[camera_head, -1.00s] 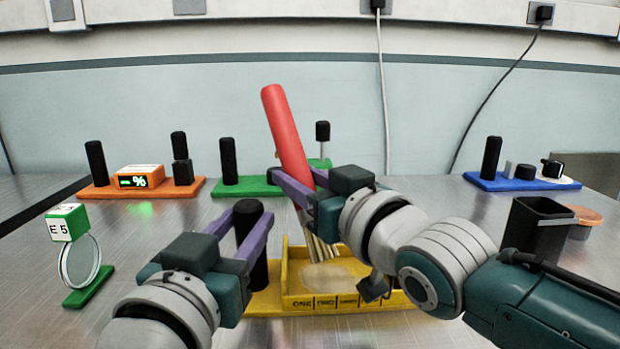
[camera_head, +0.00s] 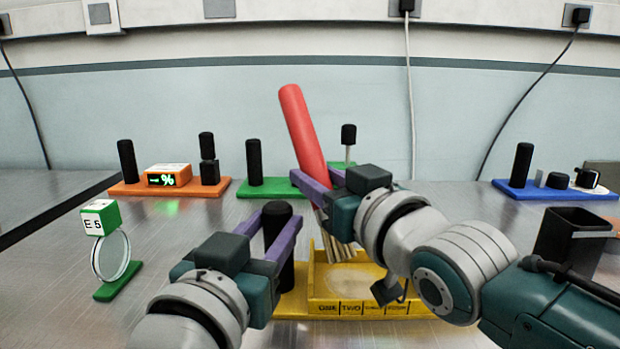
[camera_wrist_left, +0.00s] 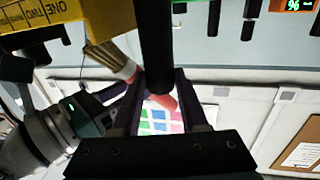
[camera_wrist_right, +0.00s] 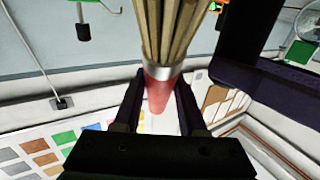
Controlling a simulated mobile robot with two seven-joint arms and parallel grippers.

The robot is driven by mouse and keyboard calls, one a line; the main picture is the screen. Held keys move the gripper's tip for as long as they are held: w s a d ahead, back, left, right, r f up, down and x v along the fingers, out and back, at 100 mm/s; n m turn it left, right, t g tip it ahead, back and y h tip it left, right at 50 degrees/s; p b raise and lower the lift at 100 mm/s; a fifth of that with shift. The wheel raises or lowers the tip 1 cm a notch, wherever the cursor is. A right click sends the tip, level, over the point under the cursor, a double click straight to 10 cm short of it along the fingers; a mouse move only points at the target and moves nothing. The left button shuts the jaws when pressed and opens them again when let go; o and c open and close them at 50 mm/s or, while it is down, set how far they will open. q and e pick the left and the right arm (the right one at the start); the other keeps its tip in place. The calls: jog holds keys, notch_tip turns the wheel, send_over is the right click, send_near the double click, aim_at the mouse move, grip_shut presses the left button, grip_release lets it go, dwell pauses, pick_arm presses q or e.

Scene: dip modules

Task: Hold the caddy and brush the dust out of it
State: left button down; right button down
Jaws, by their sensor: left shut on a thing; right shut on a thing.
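The yellow caddy (camera_head: 390,303) is a low tray with a labelled front edge and a black upright post (camera_head: 279,222) at its left end. My left gripper (camera_head: 283,232) is shut on that post; the post also shows between the fingers in the left wrist view (camera_wrist_left: 156,50). A pale dust patch (camera_head: 350,277) lies on the caddy's floor. My right gripper (camera_head: 318,188) is shut on the brush (camera_head: 303,125), which has a red handle leaning up and left. Its tan bristles (camera_wrist_right: 172,30) point down into the caddy, partly hidden by the gripper in the head view.
Behind stand an orange module (camera_head: 167,176) with a display, a green module (camera_head: 268,188) and a blue module (camera_head: 545,190). A green stand with a round disc (camera_head: 110,257) is at left. A black open bin (camera_head: 572,240) is at right, near my right arm.

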jog(key=d, duration=0.8)
jog(key=shift+d+r, duration=0.15)
jog(key=shift+r, duration=0.1)
dwell(0.4)
jog(key=shift+w+r, duration=0.1)
jog(key=shift+r, duration=0.05)
jog(key=shift+r, duration=2.85)
notch_tip(320, 180, up, 3)
jog(key=shift+r, duration=0.1)
